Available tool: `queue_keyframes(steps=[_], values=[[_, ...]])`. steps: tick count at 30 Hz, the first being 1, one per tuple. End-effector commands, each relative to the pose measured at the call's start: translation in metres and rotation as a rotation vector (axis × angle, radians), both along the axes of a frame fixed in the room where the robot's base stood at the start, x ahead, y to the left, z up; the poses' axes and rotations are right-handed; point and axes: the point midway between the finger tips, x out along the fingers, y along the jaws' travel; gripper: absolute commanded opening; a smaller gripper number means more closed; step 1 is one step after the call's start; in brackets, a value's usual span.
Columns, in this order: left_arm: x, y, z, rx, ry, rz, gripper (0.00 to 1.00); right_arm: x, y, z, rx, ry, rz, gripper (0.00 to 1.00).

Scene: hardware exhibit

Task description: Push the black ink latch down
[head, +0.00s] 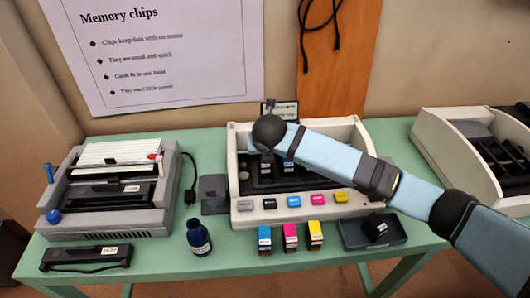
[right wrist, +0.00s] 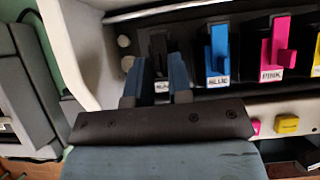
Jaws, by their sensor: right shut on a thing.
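The black ink latch (right wrist: 159,46) is a dark upright tab in the printer's row of slots, in the right wrist view. A partly covered white label (right wrist: 162,87) sits below it. My right gripper (right wrist: 160,72) has its two blue fingers on either side of the latch, shut on it. The blue latch (right wrist: 219,42) and pink latch (right wrist: 281,42) stand to its right, with a yellow one (right wrist: 317,55) at the edge. In the head view my right arm reaches over the open white printer (head: 238,185) and hides the latch. My left gripper is not in view.
Blue (head: 264,240), pink (head: 290,237) and yellow (head: 315,236) cartridges stand before the printer. A dark tray (head: 350,238) holds a black cartridge (head: 376,228). A dark bottle (head: 198,238) stands left of them. Other machines flank the printer on the green table (head: 160,262).

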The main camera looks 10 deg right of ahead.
Motion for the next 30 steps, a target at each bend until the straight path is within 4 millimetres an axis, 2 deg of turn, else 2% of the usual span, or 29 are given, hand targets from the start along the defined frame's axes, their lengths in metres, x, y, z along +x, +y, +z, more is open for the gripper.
queue_keyframes(steps=[15, 16, 17, 26, 30], values=[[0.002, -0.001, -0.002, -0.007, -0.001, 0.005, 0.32, 0.000, 0.000, 0.000, -0.001, -0.025, -0.001, 0.00], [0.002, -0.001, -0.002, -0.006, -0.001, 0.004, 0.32, 0.000, 0.000, 0.000, -0.001, -0.025, -0.001, 0.23], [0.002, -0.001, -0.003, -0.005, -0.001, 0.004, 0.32, 0.000, 0.000, 0.000, -0.001, -0.025, -0.001, 0.30], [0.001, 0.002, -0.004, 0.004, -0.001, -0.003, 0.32, -0.001, 0.000, 0.001, -0.001, -0.024, -0.001, 0.32], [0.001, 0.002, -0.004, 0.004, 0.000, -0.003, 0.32, -0.008, 0.000, 0.010, -0.001, -0.025, 0.001, 0.32]])
